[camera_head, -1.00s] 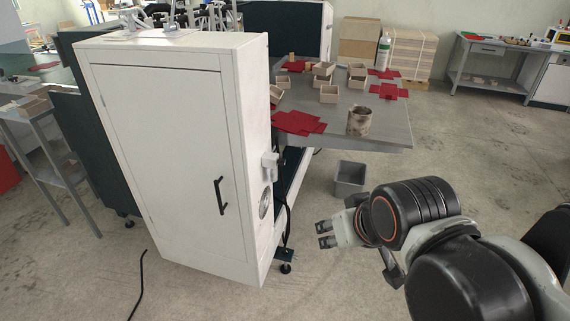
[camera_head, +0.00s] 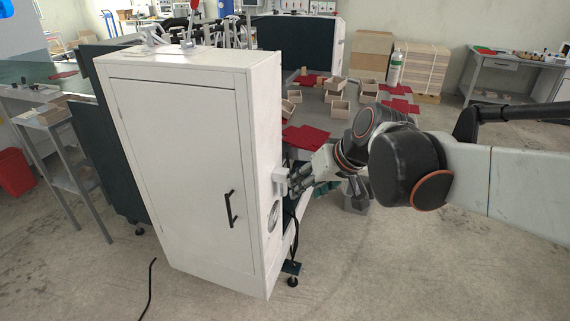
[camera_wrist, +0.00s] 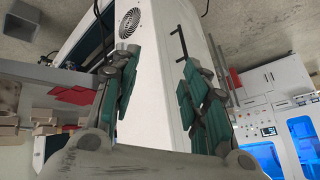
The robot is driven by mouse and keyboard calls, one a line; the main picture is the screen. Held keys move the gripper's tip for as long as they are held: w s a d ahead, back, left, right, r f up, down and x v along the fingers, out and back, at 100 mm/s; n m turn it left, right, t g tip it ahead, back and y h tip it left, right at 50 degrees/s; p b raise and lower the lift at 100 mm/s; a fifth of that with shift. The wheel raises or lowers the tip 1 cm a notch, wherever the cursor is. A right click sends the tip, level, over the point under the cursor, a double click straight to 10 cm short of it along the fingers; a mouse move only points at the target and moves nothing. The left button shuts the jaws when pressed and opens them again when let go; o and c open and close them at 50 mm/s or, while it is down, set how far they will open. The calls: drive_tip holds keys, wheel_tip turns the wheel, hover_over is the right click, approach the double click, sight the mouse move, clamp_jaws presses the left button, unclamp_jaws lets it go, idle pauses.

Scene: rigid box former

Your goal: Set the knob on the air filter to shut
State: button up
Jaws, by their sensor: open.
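A tall white cabinet (camera_head: 180,165) stands at the centre left in the head view. A small pale grey box-like fitting (camera_head: 279,181), perhaps the air filter, is on its narrow right side, above a round vent. I cannot make out the knob or its setting. My gripper (camera_head: 298,179) is right beside this fitting, fingers pointing left at it; contact cannot be told. In the wrist view my gripper (camera_wrist: 158,78) is open, its green-padded fingers apart, with the white cabinet (camera_wrist: 158,110) seen between them. No held object shows.
The round vent (camera_wrist: 128,22) and the black door handle (camera_wrist: 181,43) show near the fingers in the wrist view. Behind my arm is a grey table with red flat blanks (camera_head: 306,137) and several small boxes (camera_head: 340,108). A black cable (camera_head: 147,290) lies on the floor at the front left.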

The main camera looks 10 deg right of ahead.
drive_tip(key=w+d+f+n+y+p, duration=0.1)
drive_tip(key=w+d+f+y, duration=0.25)
drive_tip(key=w, duration=0.65)
drive_tip(key=w+d+f+n+y, duration=0.1)
drive_tip(key=w+d+f+y, duration=0.25)
drive_tip(key=w, duration=0.55)
drive_tip(key=w+d+f+n+t+y, duration=0.25)
drive_tip(key=d+f+n+y, duration=0.2)
drive_tip(key=d+f, duration=0.7)
drive_tip(key=s+b+x, duration=0.1)
drive_tip(key=b+x, duration=0.2)
drive_tip(key=x, duration=1.2)
drive_tip(key=shift+s+a+f, duration=0.15)
drive_tip(key=shift+a+f, duration=0.1)
drive_tip(key=shift+a, duration=0.15)
drive_tip(key=shift+y, duration=0.25)
clamp_jaws()
